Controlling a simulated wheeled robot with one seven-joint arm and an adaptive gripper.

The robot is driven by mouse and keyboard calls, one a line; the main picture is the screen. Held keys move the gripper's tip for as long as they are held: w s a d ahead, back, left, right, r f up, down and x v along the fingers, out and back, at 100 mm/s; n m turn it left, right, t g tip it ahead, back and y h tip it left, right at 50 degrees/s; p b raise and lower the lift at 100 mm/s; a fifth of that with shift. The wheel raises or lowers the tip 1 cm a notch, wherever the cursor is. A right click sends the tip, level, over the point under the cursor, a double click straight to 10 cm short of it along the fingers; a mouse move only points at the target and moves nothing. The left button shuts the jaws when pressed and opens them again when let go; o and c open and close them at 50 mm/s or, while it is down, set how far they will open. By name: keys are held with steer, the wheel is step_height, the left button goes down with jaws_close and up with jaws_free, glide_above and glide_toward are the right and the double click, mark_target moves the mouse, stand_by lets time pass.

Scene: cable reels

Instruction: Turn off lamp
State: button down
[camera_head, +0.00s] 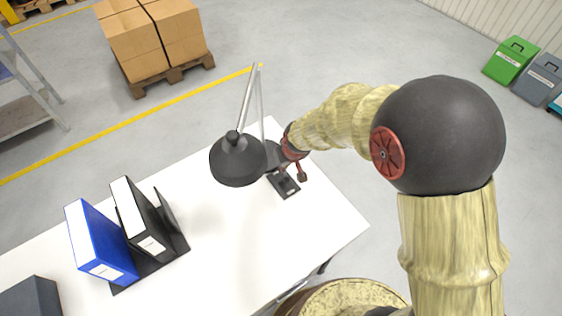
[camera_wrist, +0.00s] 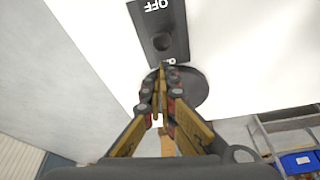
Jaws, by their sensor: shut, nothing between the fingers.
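The black desk lamp (camera_head: 236,160) stands near the corner of the white table, its round shade hanging from a thin grey arm. Its dark base plate (camera_head: 284,185) lies on the table. In the wrist view the plate (camera_wrist: 157,14) bears the word OFF and a dark round button (camera_wrist: 162,42). More lettering at its near end is partly hidden by my fingers. My gripper (camera_wrist: 168,70) is shut and empty, with its tips over that near end. I cannot tell whether they touch it. The dark shade (camera_wrist: 193,90) shows behind the fingers. In the head view my gripper (camera_head: 290,168) is partly hidden beside the shade.
The white table (camera_head: 240,240) has clear surface around the base. Cardboard boxes (camera_head: 155,42) on a pallet, a grey shelf (camera_head: 30,100) and coloured bins (camera_head: 511,62) are farther off.

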steer(key=shift+w+r, duration=0.1)
steer(key=shift+r+p, duration=0.55)
steer(key=shift+r, duration=0.2)
steer(key=shift+r, duration=0.1)
